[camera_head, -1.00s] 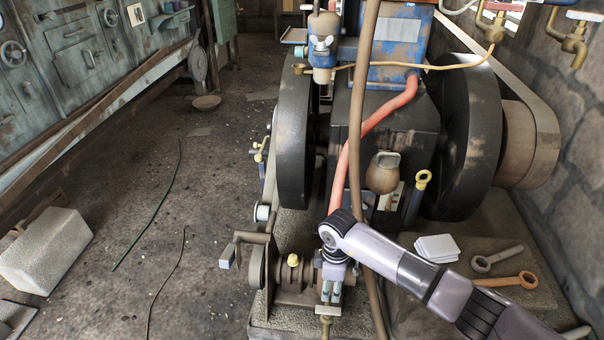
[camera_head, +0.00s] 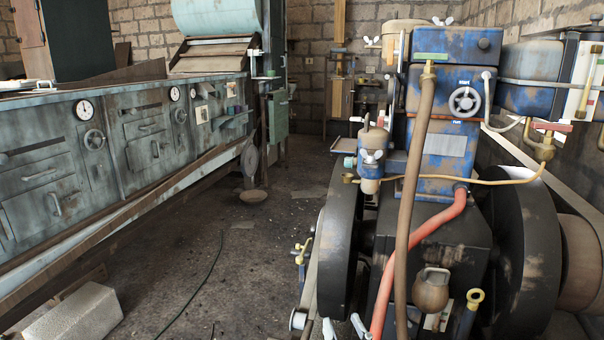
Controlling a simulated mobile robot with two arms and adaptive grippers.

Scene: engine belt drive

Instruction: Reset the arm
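The tips of my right gripper (camera_head: 346,328) show at the bottom edge, just left of the red hose. Two pale fingertips stand apart with a gap between them, and I see nothing held there. The rest of that gripper and its arm are below the picture. My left gripper is not in view. The engine (camera_head: 437,155), blue and worn, stands ahead with a black flywheel (camera_head: 343,240) on its left and another flywheel (camera_head: 528,250) on its right.
A red hose (camera_head: 418,245) and a brown pipe (camera_head: 408,200) run down the engine's front. Green-grey cabinets (camera_head: 120,150) line the left side. A pale stone block (camera_head: 75,318) lies on the floor at lower left. The floor (camera_head: 265,260) between is mostly clear.

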